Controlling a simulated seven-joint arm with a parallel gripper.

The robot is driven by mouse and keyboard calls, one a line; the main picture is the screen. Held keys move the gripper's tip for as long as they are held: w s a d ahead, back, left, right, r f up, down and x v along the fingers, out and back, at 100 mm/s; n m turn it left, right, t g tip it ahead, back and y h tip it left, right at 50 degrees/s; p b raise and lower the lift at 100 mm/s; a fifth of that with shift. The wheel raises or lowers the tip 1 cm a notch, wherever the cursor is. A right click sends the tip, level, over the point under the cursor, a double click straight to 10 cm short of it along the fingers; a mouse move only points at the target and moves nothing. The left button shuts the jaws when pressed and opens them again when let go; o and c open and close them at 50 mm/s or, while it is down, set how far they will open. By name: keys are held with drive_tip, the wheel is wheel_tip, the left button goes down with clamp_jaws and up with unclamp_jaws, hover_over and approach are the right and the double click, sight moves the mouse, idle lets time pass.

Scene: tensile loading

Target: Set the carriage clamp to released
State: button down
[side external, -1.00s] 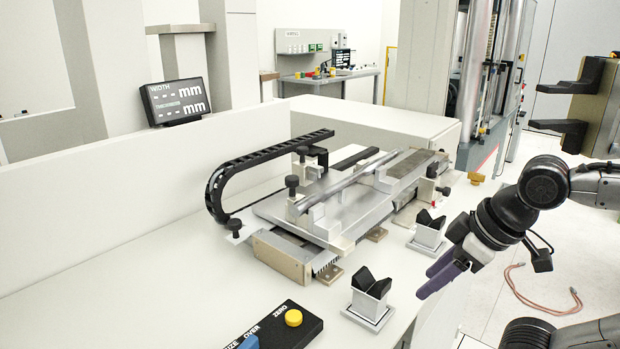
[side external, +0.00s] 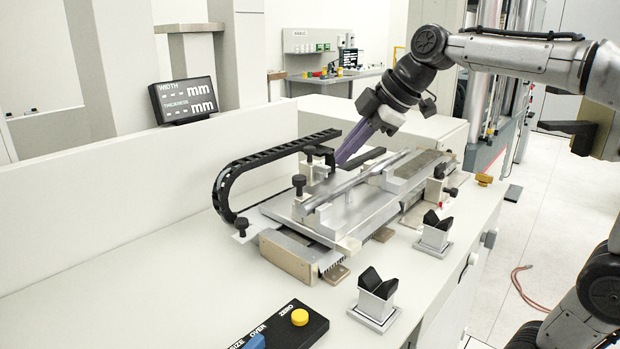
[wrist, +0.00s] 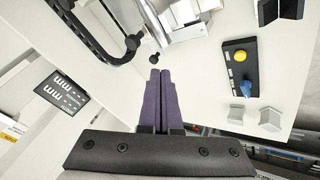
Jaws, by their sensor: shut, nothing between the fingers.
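The carriage (side external: 345,210) is a flat silver metal slide on the bench, carrying a grey metal bar (side external: 345,188) on blocks. Black knobs stand around it, one at its left end (side external: 299,181) and one on the bench at its lower left (side external: 241,224). A black bracket-like part (side external: 318,152) stands at its back. I cannot tell which part is the carriage clamp or its setting. My gripper (side external: 340,158) is shut and empty, its purple fingers slanting down behind the bar near the black bracket. In the wrist view a round black knob (wrist: 155,58) lies just beyond the fingertips (wrist: 160,73).
A black cable chain (side external: 228,185) curves along the carriage's back left. Two V-shaped black rests stand at the front, one nearer (side external: 377,285) and one farther (side external: 434,228). A black button panel (side external: 290,328) lies at the front. A low white wall (side external: 120,190) runs behind.

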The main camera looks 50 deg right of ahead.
sight(295, 179)
drive_tip(key=shift+d+f, duration=0.1)
drive_tip(key=shift+f, duration=0.1)
drive_tip(key=w+f, duration=0.8)
drive_tip(key=shift+w+d, duration=0.15)
drive_tip(key=shift+w, duration=0.15)
drive_tip(key=shift+w+d, duration=0.2)
drive_tip(key=shift+w, duration=0.2)
drive_tip(key=shift+w, duration=2.1)
drive_tip(key=shift+a, duration=0.1)
